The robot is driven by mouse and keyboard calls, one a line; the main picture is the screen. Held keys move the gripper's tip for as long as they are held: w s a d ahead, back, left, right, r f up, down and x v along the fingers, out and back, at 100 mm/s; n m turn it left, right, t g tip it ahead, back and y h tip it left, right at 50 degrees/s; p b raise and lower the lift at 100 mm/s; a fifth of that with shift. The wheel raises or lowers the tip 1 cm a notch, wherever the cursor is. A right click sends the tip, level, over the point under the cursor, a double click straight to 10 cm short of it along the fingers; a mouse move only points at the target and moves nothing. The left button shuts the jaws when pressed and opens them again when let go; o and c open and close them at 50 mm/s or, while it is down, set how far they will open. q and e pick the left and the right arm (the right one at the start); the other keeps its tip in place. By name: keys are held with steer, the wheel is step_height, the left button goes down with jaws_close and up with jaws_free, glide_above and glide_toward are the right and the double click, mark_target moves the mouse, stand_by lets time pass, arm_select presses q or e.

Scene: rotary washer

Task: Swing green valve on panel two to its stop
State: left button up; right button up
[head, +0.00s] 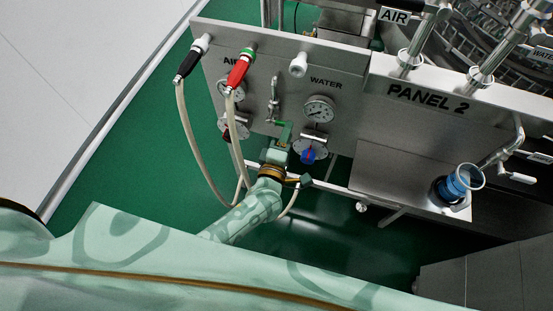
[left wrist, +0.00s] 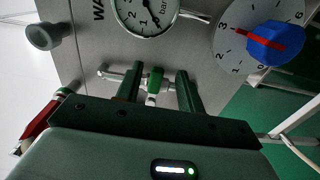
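The green valve (left wrist: 155,80) is a small green handle on a silver pipe fitting on the steel panel (head: 340,75), below the WATER gauge (head: 319,109). In the left wrist view it sits between the two dark green fingers of my left gripper (left wrist: 157,92). The fingers are apart, with a gap on each side of the handle. In the head view my left gripper (head: 281,130) reaches up to the panel and largely covers the valve. The sign PANEL 2 (head: 427,99) is to the right. My right gripper is out of view.
A regulator with a blue knob (head: 308,155) is close to the right of my left gripper. Black (head: 186,66) and red (head: 238,71) hose connectors hang their pale hoses left of my wrist. A blue cup-like fitting (head: 458,185) is at the right.

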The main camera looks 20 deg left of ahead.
arm_select(q)
steer(key=s+p, duration=0.1)
steer(key=s, duration=1)
steer(key=shift+a, duration=0.15)
